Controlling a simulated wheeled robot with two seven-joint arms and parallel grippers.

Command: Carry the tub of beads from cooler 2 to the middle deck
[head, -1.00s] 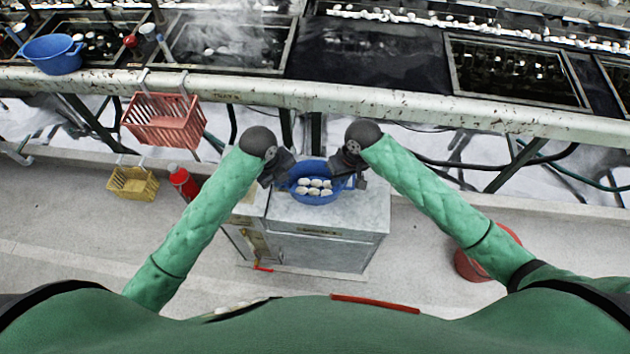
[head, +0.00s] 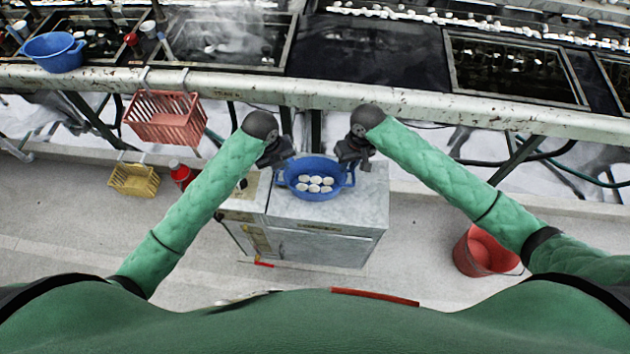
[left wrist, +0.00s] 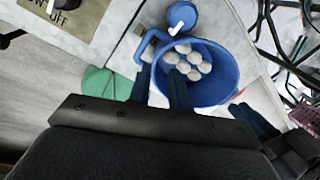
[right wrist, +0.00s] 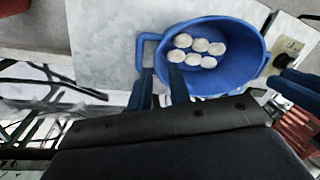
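The blue tub (head: 318,192) holds several white bead-like pieces (head: 316,183) and looks level. It is over the top of the grey cabinet (head: 372,205), which I take for the cooler; its label is too small to read. My left gripper (head: 281,165) is at the tub's left handle end and my right gripper (head: 346,163) at its right handle end. In both wrist views, fingers straddle the wall of the tub (left wrist: 225,85), (right wrist: 235,75), one inside it. A dark flat stretch (head: 365,55) lies between the basins behind.
A pale beam (head: 400,108) runs along the basins' front edge. Another blue tub (head: 55,55) stands at the far left. A red basket (head: 165,120) and a yellow basket (head: 133,180) hang left. A red bucket (head: 485,252) stands on the floor at right.

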